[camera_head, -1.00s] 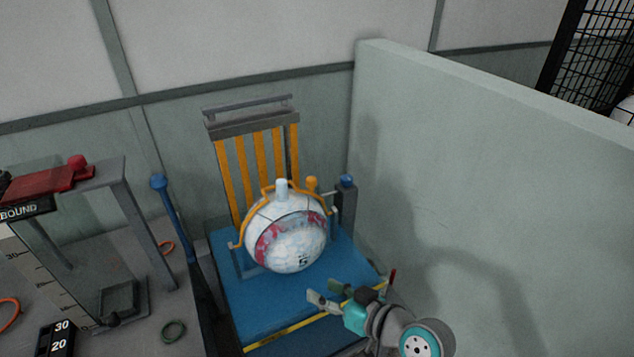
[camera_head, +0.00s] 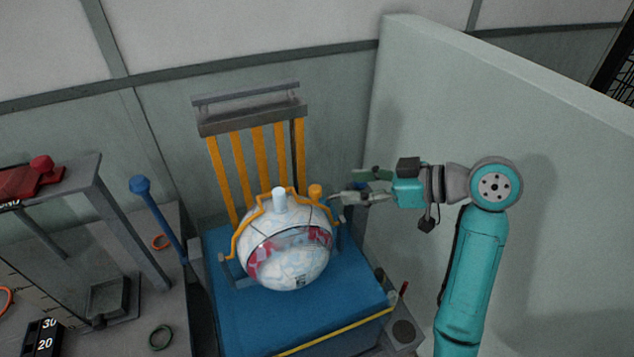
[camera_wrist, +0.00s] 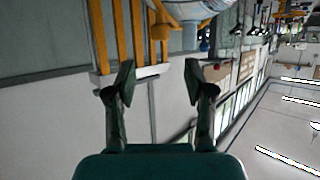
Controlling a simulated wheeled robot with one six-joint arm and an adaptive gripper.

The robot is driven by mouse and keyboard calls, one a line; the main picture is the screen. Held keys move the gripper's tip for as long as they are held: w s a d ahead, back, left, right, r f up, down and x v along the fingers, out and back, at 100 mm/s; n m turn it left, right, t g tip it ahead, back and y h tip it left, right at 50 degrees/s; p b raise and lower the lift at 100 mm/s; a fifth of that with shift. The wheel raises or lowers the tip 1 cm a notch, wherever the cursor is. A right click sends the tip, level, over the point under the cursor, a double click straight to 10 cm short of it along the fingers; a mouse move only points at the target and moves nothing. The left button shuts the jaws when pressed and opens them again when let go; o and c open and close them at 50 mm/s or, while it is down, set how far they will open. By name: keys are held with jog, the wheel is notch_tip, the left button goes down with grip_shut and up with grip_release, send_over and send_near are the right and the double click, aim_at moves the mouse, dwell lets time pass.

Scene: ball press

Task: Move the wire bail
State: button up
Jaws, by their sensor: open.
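The orange wire bail (camera_head: 238,234) arches over a white and red ball (camera_head: 290,262) on the blue seat of the press. An orange knob (camera_head: 315,190) stands at the bail's upper right; it also shows near the top of the wrist view (camera_wrist: 160,31). My gripper (camera_head: 343,186) is open and empty, just right of the knob at about its height in the head view. In the wrist view, the knob lies beyond the space between my open fingertips (camera_wrist: 160,80). I see no contact with the bail. The bail's far side is hidden behind the ball.
Yellow slats (camera_head: 255,152) with a grey top bar stand behind the ball. A pale partition wall (camera_head: 440,105) stands close behind and right of my arm. A blue-knobbed lever (camera_head: 140,185) and a grey frame (camera_head: 130,215) stand at left.

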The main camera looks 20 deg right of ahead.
aim_at(316, 187)
jog(key=x, duration=1)
jog(key=shift+s, duration=0.1)
jog(key=shift+d, duration=0.1)
grip_shut()
